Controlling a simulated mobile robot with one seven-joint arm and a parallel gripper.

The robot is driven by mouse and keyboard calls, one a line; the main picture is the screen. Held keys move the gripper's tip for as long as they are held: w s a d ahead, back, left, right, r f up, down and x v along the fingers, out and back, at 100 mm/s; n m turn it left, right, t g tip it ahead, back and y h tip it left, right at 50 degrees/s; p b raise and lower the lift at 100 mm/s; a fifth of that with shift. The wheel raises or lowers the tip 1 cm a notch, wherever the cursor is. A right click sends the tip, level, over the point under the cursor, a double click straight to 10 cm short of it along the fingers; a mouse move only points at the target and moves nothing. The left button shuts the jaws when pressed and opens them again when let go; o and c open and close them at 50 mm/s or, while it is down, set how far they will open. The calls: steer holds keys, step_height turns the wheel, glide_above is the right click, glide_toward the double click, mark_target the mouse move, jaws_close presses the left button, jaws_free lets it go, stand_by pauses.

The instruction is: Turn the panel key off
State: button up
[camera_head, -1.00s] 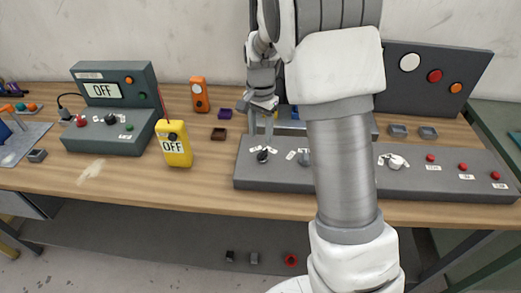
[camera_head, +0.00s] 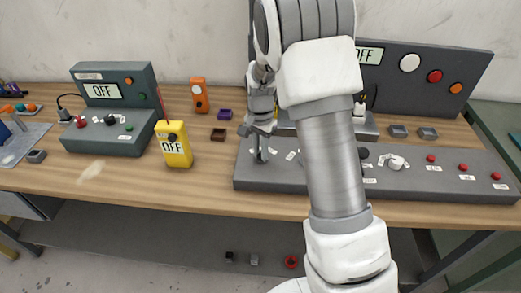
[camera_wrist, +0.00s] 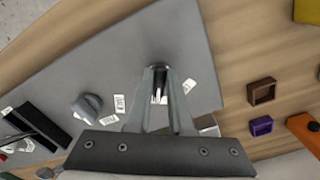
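The long grey control panel (camera_head: 435,178) lies on the bench and runs behind my arm. My gripper (camera_head: 260,158) points down at its left end, over the small dark knob between two white labels. The dark knob (camera_wrist: 158,66) shows at my fingertips in the wrist view. The two fingers (camera_wrist: 160,76) stand a narrow gap apart beside it; whether they touch it is unclear. The knob is mostly hidden in the head view. A grey knob (camera_wrist: 88,104) is nearby on the panel. A silver knob (camera_head: 393,163) sits farther right. I cannot tell which is the key.
A upright board (camera_head: 430,75) with an OFF display and round buttons stands behind. Red buttons (camera_head: 463,167) line the panel's right. A yellow OFF box (camera_head: 173,146) and a green-grey console (camera_head: 112,110) stand left. Small brown (camera_head: 218,134) and purple (camera_head: 225,114) trays lie behind-left.

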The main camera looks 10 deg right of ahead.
jaws_close()
steer(key=shift+n, duration=0.3)
steer(key=n, duration=0.3)
steer(key=n+b, duration=0.1)
steer(key=n, duration=0.1)
steer(key=shift+s+d, duration=0.1)
steer(key=shift+d, duration=0.15)
steer(key=n, duration=0.6)
steer(key=shift+d, duration=0.2)
steer(key=shift+n, duration=0.3)
steer(key=o, duration=0.7)
jaws_free()
steer(key=shift+c, duration=0.2)
steer(key=shift+r, duration=0.1)
